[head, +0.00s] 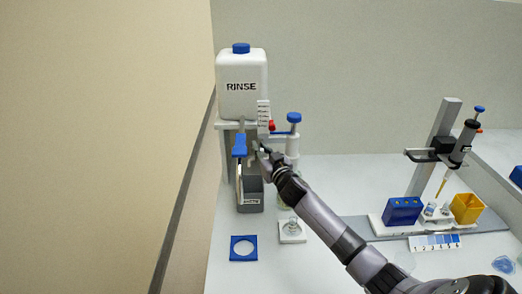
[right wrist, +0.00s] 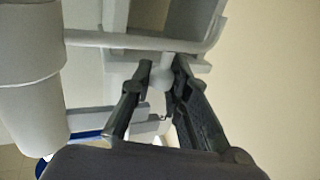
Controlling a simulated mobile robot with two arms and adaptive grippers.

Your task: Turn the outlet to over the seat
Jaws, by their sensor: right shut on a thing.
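The rinse stand carries a white bottle (head: 241,88) marked RINSE with a blue cap. My right gripper (head: 262,151) is at the stand below the bottle, between a blue part (head: 240,145) and a white dispenser column (head: 292,140). In the right wrist view, the fingers (right wrist: 160,95) are shut on a small pale rod (right wrist: 164,74) below a horizontal pale tube (right wrist: 135,41); it appears to be part of the outlet. The outlet's tip is hidden in the head view. A white square seat (head: 300,238) with a clear glass piece (head: 292,226) lies in front. My left gripper is not seen.
A wall (head: 110,130) bounds the left.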

